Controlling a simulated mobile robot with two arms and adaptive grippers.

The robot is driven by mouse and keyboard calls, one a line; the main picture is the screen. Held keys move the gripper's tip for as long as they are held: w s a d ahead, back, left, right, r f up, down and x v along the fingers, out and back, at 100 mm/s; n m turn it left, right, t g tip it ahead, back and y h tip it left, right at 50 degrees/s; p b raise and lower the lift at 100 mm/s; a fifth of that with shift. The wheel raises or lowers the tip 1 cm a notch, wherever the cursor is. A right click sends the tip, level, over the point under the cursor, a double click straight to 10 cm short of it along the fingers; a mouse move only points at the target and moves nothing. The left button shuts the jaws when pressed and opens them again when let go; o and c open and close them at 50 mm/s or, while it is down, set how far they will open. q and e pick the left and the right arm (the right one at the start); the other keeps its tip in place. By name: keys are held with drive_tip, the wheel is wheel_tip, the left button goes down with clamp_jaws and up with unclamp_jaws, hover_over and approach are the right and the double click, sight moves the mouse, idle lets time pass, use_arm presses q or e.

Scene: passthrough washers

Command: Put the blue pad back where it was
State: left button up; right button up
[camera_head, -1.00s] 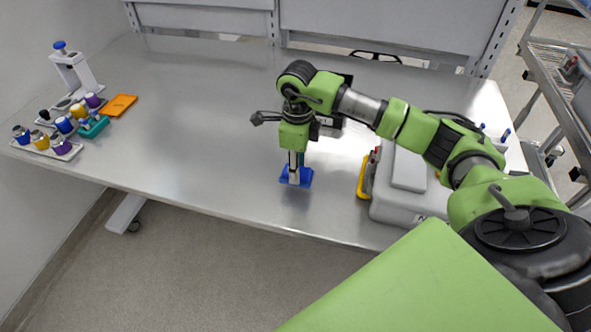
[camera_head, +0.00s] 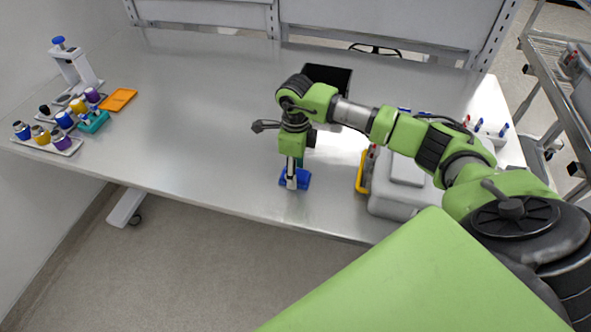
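The blue pad (camera_head: 303,181) is near the front edge of the metal table, left of the grey case. My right gripper (camera_head: 292,184) points down right at the pad, and its fingers cover the pad's middle. The fingers are small and seen from above, so I cannot tell whether they are closed on the pad or whether it is off the table. My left gripper is not in view.
A grey case (camera_head: 395,195) with a yellow-edged item (camera_head: 362,172) stands to the right. A black box (camera_head: 330,75) is behind my arm. An orange pad (camera_head: 119,100), a teal rack (camera_head: 94,122) and several capped bottles are far left. The middle-left table is clear.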

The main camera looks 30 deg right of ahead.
drive_tip(key=shift+r, duration=0.6)
wheel_tip(320, 180, up, 11)
drive_tip(key=b, duration=0.3)
